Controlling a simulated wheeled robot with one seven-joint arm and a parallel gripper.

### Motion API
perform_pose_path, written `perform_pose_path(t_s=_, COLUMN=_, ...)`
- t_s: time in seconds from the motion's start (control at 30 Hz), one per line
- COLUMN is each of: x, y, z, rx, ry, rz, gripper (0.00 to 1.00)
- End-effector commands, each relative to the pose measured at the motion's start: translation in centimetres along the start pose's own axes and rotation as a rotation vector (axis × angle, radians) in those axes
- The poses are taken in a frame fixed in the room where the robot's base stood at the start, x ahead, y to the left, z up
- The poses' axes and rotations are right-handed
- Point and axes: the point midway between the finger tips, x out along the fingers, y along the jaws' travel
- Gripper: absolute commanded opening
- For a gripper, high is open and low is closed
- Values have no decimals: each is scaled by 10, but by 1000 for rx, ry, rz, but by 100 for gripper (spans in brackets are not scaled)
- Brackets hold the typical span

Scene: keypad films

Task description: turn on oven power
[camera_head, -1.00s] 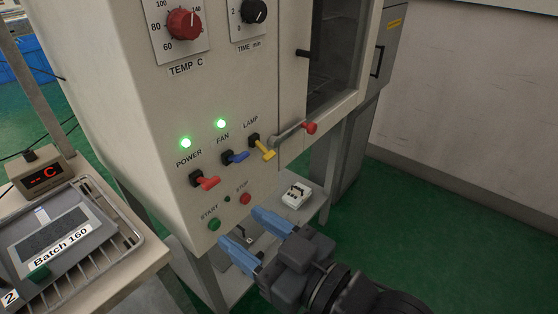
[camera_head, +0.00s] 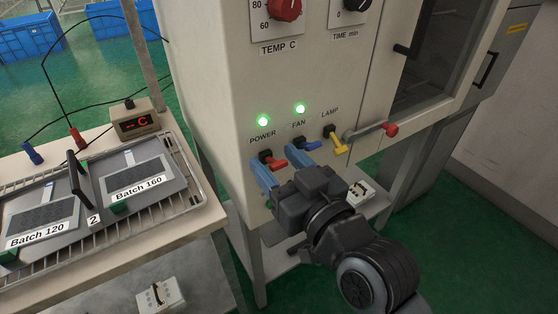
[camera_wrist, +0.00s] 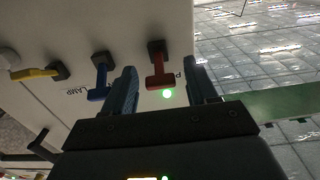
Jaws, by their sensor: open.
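The red POWER lever (camera_head: 274,162) is on the oven's (camera_head: 215,90) front panel, its handle pointing right and slightly down in the head view. The POWER light (camera_head: 263,121) above it is lit green. My gripper (camera_head: 277,168) is open at the panel, its blue fingers on either side of the red lever. In the wrist view, the red lever (camera_wrist: 159,72) stands between the open fingers (camera_wrist: 160,80), with visible gaps. I cannot tell whether either finger touches it. The START and STOP buttons are hidden behind my gripper in the head view.
The blue FAN lever (camera_head: 304,146) is close beside one finger; its light (camera_head: 300,109) is green. The yellow LAMP lever (camera_head: 334,139) and red-tipped door handle (camera_head: 389,129) are further right. A bench with a rack tray (camera_head: 210,207) stands left.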

Motion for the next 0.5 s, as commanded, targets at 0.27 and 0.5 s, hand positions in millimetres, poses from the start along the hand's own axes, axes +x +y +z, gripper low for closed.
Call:
perform_pose_path(t_s=0.27, x=2, y=0, z=0, rx=0, ry=-1, rz=0, gripper=57)
perform_pose_path(t_s=0.5, x=1, y=0, z=0, rx=0, ry=-1, rz=0, gripper=35)
